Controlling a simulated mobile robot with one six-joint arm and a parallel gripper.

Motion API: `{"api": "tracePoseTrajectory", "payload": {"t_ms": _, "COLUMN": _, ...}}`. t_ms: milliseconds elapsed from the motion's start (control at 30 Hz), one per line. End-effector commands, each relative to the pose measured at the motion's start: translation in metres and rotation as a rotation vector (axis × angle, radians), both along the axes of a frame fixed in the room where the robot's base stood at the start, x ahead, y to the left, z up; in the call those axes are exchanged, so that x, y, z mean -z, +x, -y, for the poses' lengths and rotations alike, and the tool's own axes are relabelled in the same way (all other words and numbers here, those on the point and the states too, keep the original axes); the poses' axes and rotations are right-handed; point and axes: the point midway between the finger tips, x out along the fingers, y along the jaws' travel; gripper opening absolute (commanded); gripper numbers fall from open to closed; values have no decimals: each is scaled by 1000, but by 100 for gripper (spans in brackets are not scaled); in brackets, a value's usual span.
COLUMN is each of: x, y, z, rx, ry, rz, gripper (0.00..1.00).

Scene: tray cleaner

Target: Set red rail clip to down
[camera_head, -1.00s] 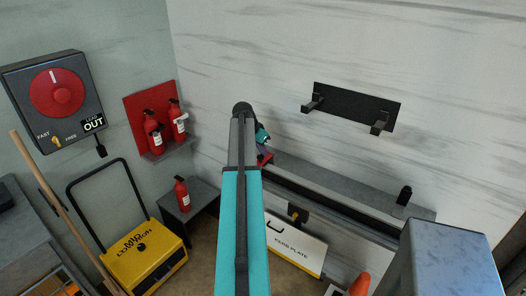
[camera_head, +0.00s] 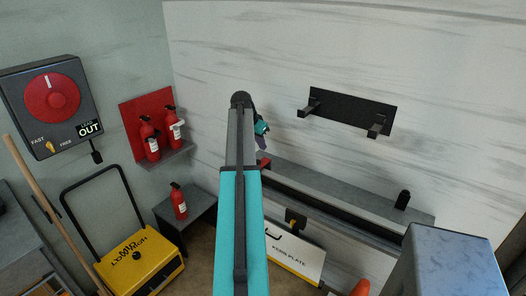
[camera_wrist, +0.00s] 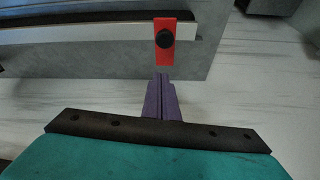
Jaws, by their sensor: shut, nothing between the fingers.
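The red rail clip (camera_wrist: 165,55) shows in the wrist view as a small red plate with a round black knob, set across the end of a pale rail. In the head view the red clip (camera_head: 265,163) is a small patch at the left end of the grey ledge, partly hidden by my arm. My gripper (camera_wrist: 161,78) has its purple fingers shut and empty. Their tips lie just below the clip's lower end in the wrist view; I cannot tell whether they touch. In the head view my gripper (camera_head: 262,143) is above the clip, beside my arm's end.
The grey ledge with a rail (camera_head: 340,187) runs along the wall, with a black post (camera_head: 403,199) at its right. A black bracket (camera_head: 350,108) with two pegs hangs above. Fire extinguishers (camera_head: 150,140), a yellow cart (camera_head: 140,262) and a kerb plate (camera_head: 295,253) stand around.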

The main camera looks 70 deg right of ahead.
Motion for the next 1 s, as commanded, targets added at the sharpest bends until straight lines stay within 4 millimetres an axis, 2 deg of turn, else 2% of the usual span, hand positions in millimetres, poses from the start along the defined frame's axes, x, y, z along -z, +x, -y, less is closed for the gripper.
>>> {"api": "tracePoseTrajectory", "payload": {"t_ms": 200, "x": -22, "y": 5, "z": -13, "rx": -2, "ry": -2, "rz": 0, "gripper": 0}}
{"api": "tracePoseTrajectory", "payload": {"t_ms": 400, "x": -36, "y": 8, "z": -20, "rx": -1, "ry": -1, "rz": 0, "gripper": 0}}
{"api": "tracePoseTrajectory", "payload": {"t_ms": 1000, "x": -39, "y": 10, "z": -22, "rx": -2, "ry": -1, "rz": 0, "gripper": 0}}
